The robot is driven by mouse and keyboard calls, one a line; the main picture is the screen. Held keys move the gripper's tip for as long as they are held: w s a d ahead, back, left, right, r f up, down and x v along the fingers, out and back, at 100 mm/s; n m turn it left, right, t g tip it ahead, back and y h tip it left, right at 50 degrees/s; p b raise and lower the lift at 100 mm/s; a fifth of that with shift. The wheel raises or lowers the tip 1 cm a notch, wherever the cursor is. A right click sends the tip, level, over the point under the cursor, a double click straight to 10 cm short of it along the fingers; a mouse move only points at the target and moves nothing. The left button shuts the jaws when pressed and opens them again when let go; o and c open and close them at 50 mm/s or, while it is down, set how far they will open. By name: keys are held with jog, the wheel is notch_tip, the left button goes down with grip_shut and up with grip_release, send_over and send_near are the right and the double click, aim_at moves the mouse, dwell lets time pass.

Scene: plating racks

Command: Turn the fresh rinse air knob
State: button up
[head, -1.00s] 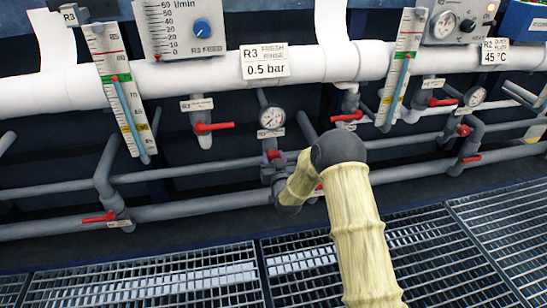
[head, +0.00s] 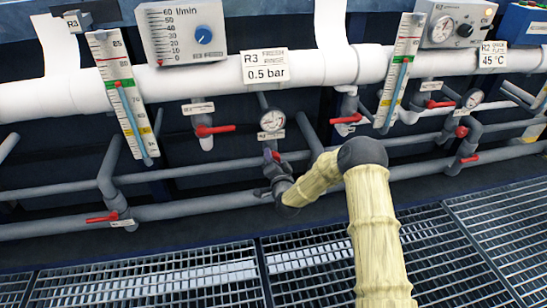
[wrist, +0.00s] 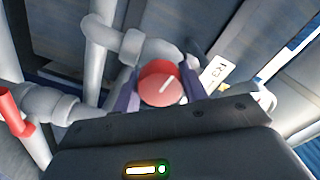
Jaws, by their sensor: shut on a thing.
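In the head view my gripper (head: 273,162) is at the pipe just below the round gauge (head: 271,121), and the knob is mostly hidden there. A sign reading R3 fresh rinse 0.5 bar (head: 265,67) hangs above. The gauge needle is too small to read.
Red lever valves (head: 213,131) stand to the left and right of the gauge. Grey pipes (head: 180,210) run across below. A blue-knobbed flow box (head: 180,32) and a thermometer (head: 125,95) are at upper left. Metal grating (head: 150,285) covers the floor.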

jog(key=shift+m+p, duration=0.3)
jog(key=shift+m, duration=1.1)
jog(key=shift+f, duration=0.1)
jog(key=o, duration=1)
jog(key=shift+c, duration=0.2)
jog(key=shift+s, duration=0.15)
jog(key=p+v, duration=0.5)
jog(key=v, duration=1.2)
jog(key=shift+p, duration=0.4)
